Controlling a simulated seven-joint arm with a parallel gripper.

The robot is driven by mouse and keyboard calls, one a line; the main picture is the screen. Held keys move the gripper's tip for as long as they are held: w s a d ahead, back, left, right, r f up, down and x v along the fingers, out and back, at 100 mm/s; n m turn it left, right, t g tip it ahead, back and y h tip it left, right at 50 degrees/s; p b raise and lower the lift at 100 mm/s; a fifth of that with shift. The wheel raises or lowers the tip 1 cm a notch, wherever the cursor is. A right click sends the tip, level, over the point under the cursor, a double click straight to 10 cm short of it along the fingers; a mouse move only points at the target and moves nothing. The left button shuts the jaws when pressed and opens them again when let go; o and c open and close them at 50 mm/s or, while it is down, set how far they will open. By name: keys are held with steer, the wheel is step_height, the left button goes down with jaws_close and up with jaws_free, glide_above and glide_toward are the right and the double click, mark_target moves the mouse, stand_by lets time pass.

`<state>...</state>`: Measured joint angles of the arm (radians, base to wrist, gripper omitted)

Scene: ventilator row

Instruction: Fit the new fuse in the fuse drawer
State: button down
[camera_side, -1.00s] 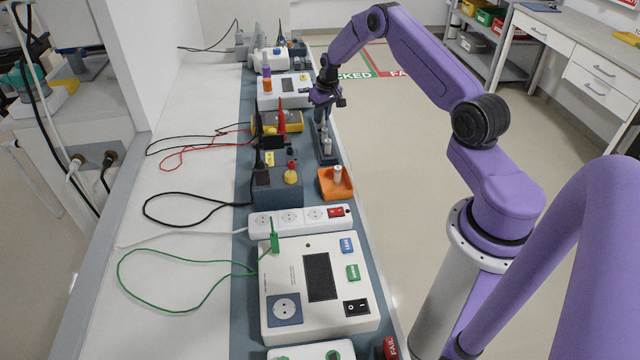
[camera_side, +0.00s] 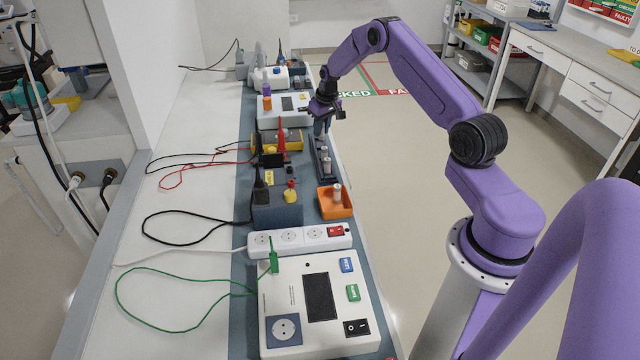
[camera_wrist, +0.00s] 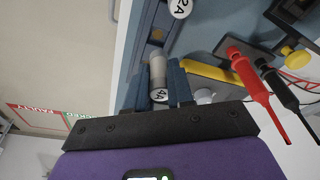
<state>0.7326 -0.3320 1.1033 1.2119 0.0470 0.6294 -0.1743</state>
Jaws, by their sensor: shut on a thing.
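My gripper (camera_side: 324,116) is above the far end of a long dark holder (camera_side: 316,146) on the right edge of the bench. Another fuse end marked 2A (camera_wrist: 180,8) shows at the top, beside the blue-grey holder. In the side view a pale fuse (camera_side: 326,167) stands at the near end of the holder. I cannot clearly make out the fuse drawer, and the held fuse is too small to tell in the side view.
An orange tray (camera_side: 325,210) with a small cylinder in it stands nearer. A yellow meter (camera_side: 292,136), red probe (camera_side: 282,132) and black probe lie left of the holder. A white power strip (camera_side: 262,250) and white device (camera_side: 275,268) are closer. The floor to the right is clear.

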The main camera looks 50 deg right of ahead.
mark_target(273, 164)
step_height(273, 164, up, 8)
steer(key=w+a+n+y, duration=0.1)
steer(key=a+n, duration=0.2)
steer(key=a, duration=0.7)
steer(key=w+a+n, duration=0.2)
steer(key=a+n, duration=0.1)
steer(key=a, duration=0.8)
steer(key=shift+d+f, duration=0.2)
steer(key=shift+f, duration=2.75)
steer(key=shift+d+f, duration=0.2)
steer(key=shift+f, duration=2.7)
steer(key=shift+f, duration=0.75)
steer(key=c, duration=0.9)
jaws_free()
steer(key=shift+s, duration=0.1)
steer(key=shift+a, duration=0.1)
